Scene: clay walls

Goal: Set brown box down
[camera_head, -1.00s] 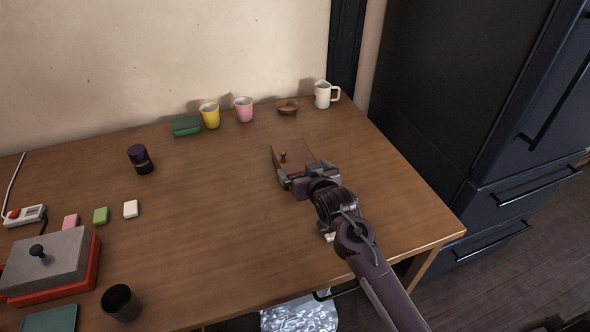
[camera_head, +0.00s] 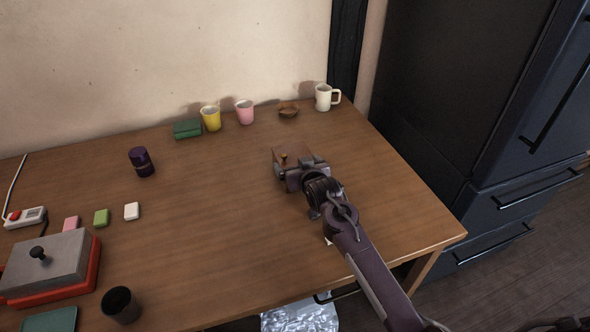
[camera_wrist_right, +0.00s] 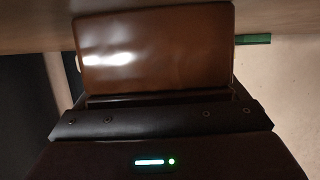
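Whether the box's underside touches the table cannot be told. My left gripper is not in view.
A green box (camera_head: 187,128), yellow cup (camera_head: 211,118), pink cup (camera_head: 245,112), brown bowl (camera_head: 288,110) and white mug (camera_head: 326,98) stand along the back. A purple jar (camera_head: 141,162) stands left. The table's middle is clear. A dark fridge (camera_head: 500,110) is at right.

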